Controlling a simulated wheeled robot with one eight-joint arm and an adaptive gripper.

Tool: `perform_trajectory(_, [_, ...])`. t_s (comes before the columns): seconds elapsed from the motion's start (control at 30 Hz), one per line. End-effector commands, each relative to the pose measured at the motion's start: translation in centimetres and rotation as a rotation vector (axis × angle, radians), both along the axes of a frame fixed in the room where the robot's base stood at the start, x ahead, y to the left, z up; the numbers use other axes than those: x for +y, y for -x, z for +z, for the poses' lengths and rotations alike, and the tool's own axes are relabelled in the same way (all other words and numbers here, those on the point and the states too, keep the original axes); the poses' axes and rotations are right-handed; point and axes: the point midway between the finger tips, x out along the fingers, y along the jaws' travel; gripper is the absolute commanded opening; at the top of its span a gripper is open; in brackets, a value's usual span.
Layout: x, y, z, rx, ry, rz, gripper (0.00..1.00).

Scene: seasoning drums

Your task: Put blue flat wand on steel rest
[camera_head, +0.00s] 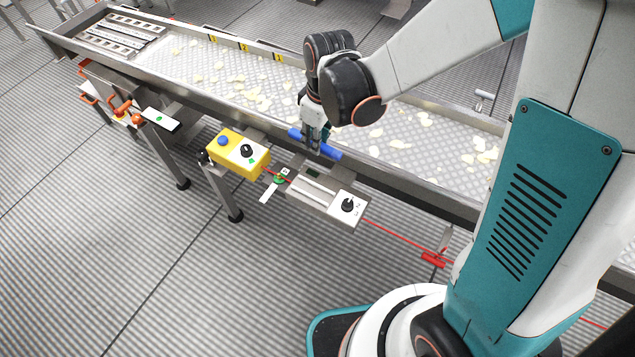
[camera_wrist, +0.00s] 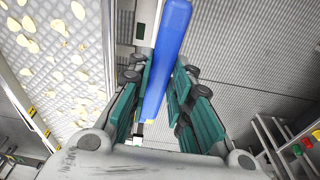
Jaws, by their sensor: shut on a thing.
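The blue flat wand (camera_head: 328,151) is held across my gripper (camera_head: 315,140) in the head view, above the near edge of the conveyor. In the wrist view the wand (camera_wrist: 165,60) runs lengthwise between the teal finger pads of my gripper (camera_wrist: 155,95), which is shut on it. A steel fixture with pale bars (camera_head: 312,190) sits just below and in front of the gripper, beside the conveyor; it looks like the steel rest. The wand is apart from it, higher up. The wand's middle is partly hidden by the fingers in the head view.
The conveyor (camera_head: 400,182) carries scattered pale chips. A white panel with a black knob (camera_head: 347,205) adjoins the fixture. A yellow control box (camera_head: 238,155) stands to its left. A red cord (camera_head: 395,236) runs along the conveyor's near side. The floor in front is clear.

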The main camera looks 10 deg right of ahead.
Motion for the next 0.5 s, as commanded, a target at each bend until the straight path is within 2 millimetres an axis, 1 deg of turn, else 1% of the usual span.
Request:
perform_trajectory(0.07, [0.5, 0.3, -0.5, -0.001, -0.001, 0.034, 0.0])
perform_trajectory(0.13, [0.6, 0.3, -1.7, -0.001, -0.001, 0.041, 0.0])
perform_trajectory(0.5, [0.5, 0.3, -9.5, -0.001, -0.001, 0.037, 0.0])
